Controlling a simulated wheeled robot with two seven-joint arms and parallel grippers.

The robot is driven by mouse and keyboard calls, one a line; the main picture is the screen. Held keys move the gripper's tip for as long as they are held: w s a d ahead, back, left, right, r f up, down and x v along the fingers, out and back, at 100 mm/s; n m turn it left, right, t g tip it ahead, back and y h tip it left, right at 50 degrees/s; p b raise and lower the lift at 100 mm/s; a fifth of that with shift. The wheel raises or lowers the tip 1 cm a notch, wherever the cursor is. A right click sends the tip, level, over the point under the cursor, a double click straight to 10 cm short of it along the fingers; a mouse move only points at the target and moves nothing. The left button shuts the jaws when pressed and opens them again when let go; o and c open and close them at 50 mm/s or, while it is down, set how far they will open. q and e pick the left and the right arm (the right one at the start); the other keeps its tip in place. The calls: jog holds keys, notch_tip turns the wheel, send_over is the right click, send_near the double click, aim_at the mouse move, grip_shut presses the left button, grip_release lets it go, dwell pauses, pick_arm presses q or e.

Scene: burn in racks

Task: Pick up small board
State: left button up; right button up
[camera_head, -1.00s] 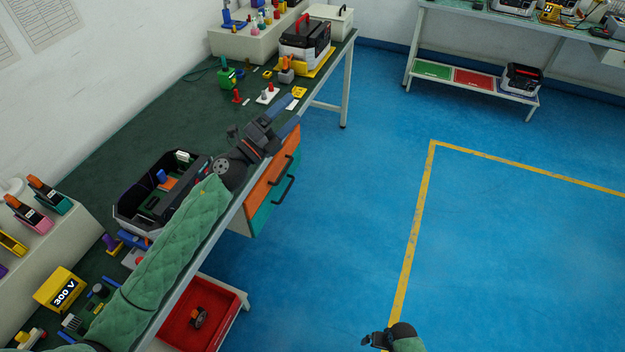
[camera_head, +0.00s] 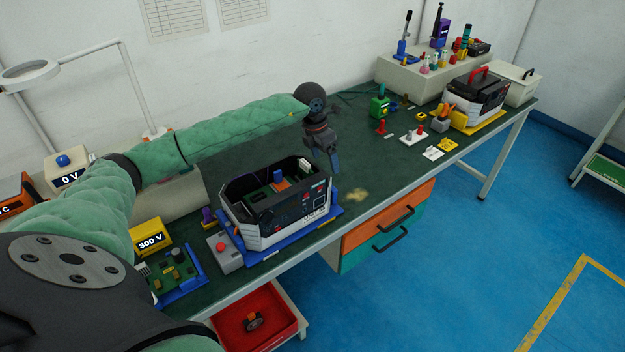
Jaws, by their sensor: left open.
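My left gripper (camera_head: 325,158) hangs over the bench behind the open case, fingers pointing down, open and empty. The open black and white case (camera_head: 278,228) sits on a blue base below it. Inside the case are a green board (camera_head: 262,197) and a small blue part (camera_head: 281,183); the case walls hide some of the inside. Another green board (camera_head: 172,272) with dark parts lies on a blue tray at the bench's near left. I cannot tell which one is the small board. My right gripper is out of view.
A yellow 300 V box (camera_head: 150,238) and a grey box with a red button (camera_head: 225,252) stand left of the case. A second case with a red handle (camera_head: 478,92) stands at the far right. The green bench top (camera_head: 375,165) is mostly clear mid-bench.

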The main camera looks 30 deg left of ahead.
pick_arm(q)
jog(key=y, duration=0.2)
send_over(305, 174)
jog(key=shift+w+d+r+n+g, duration=0.1)
jog(key=shift+w+d+n+g, duration=0.05)
jog(key=shift+w+n+g, duration=0.2)
jog(key=shift+s, duration=0.25)
jog(key=f, duration=0.1)
jog(key=p, duration=0.1)
jog(key=f, duration=0.1)
jog(key=shift+w+a+f, duration=0.2)
jog(key=shift+a+f, duration=0.05)
jog(key=shift+f, duration=0.1)
jog(key=shift+s+d+f+p, duration=0.1)
jog(key=shift+f+p, duration=0.05)
jog(key=shift+p, duration=0.25)
notch_tip(305, 174, down, 4)
jog(key=p, duration=0.3)
jog(key=shift+f, duration=0.5)
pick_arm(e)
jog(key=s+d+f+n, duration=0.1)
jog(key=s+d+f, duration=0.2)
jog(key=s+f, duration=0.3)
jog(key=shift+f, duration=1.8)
pick_arm(q)
jog(key=c, duration=0.8)
jog(key=shift+o, duration=0.2)
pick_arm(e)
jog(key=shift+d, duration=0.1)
